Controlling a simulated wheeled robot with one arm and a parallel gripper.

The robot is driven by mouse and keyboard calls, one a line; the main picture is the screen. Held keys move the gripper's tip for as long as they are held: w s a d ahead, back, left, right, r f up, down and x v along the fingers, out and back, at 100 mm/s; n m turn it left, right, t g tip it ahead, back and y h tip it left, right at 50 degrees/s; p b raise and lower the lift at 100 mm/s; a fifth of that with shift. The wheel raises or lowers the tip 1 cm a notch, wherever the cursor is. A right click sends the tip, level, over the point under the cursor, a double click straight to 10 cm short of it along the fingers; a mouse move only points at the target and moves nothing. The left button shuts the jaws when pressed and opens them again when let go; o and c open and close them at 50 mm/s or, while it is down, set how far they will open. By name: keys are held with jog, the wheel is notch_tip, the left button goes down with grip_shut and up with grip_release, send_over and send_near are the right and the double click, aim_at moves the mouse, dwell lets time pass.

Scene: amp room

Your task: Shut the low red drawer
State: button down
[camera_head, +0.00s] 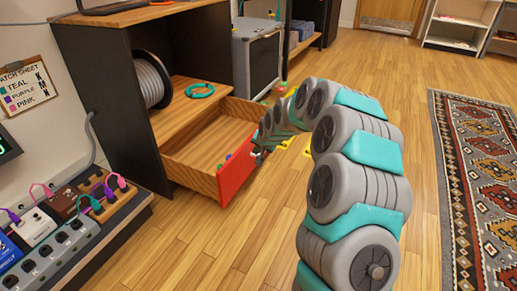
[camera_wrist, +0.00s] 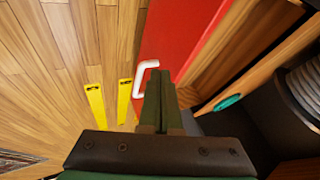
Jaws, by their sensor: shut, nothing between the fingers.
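The low red drawer (camera_head: 238,172) is pulled out of a dark cabinet, with its wooden inside showing.
Above the drawer, a wooden shelf holds a teal cable coil (camera_head: 201,90) and a grey cable reel (camera_head: 149,80). A pedalboard (camera_head: 75,235) stands at the left. Yellow strips (camera_wrist: 95,105) lie on the floor. A patterned rug (camera_head: 480,170) is at the right; wood floor between is clear.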

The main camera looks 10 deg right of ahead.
jog(key=shift+w+a+f+b, duration=0.25)
jog(key=shift+w+a+f, duration=0.6)
jog(key=shift+w+a, duration=0.25)
jog(key=shift+w+a+f+b, duration=0.25)
jog(key=shift+w+a+f, duration=0.6)
jog(key=shift+w, duration=0.35)
jog(key=shift+w+a, duration=0.1)
